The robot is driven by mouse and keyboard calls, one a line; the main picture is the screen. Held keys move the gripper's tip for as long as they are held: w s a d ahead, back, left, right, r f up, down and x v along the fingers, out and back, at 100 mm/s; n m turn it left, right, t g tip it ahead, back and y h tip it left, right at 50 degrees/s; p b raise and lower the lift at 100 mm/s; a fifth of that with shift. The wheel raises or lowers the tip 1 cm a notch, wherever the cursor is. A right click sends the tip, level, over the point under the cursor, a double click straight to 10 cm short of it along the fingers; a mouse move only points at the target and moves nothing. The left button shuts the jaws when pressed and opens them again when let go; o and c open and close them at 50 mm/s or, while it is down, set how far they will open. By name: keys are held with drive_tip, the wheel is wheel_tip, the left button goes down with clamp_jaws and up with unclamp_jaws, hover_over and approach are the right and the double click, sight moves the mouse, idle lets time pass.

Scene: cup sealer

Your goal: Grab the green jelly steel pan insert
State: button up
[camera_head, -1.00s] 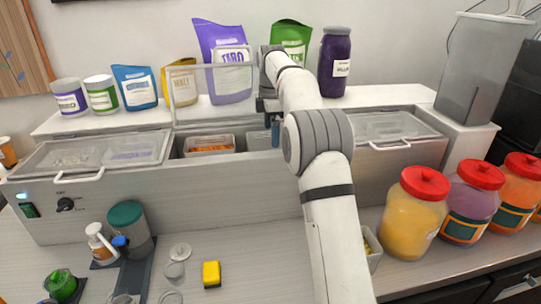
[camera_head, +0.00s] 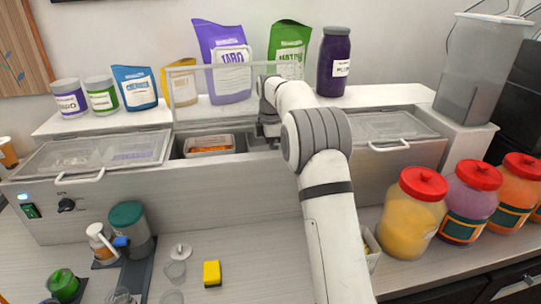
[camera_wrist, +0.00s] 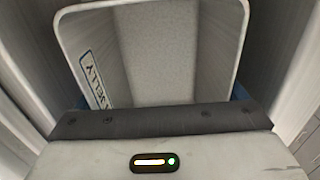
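A pan insert (camera_wrist: 170,50) fills the upper middle of the wrist view. It has pale walls, a grey floor and a side label whose legible part reads "JELLY". No green contents show; its near end is hidden by my gripper. In the head view my gripper (camera_head: 271,143) is down in the open well, right of a pan with orange contents (camera_head: 209,144); its fingertips are hidden there. In the wrist view blue finger parts show far apart at both sides of the pan. My gripper looks open. I cannot tell whether the fingers touch the pan.
A raised clear lid (camera_head: 215,88) stands behind the well. Closed lids flank it at left (camera_head: 95,152) and right (camera_head: 393,127). Pouches and a purple jar (camera_head: 334,62) line the shelf behind. Red-lidded jars (camera_head: 412,215) stand at the right.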

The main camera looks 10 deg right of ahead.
drive_tip(key=c, duration=0.7)
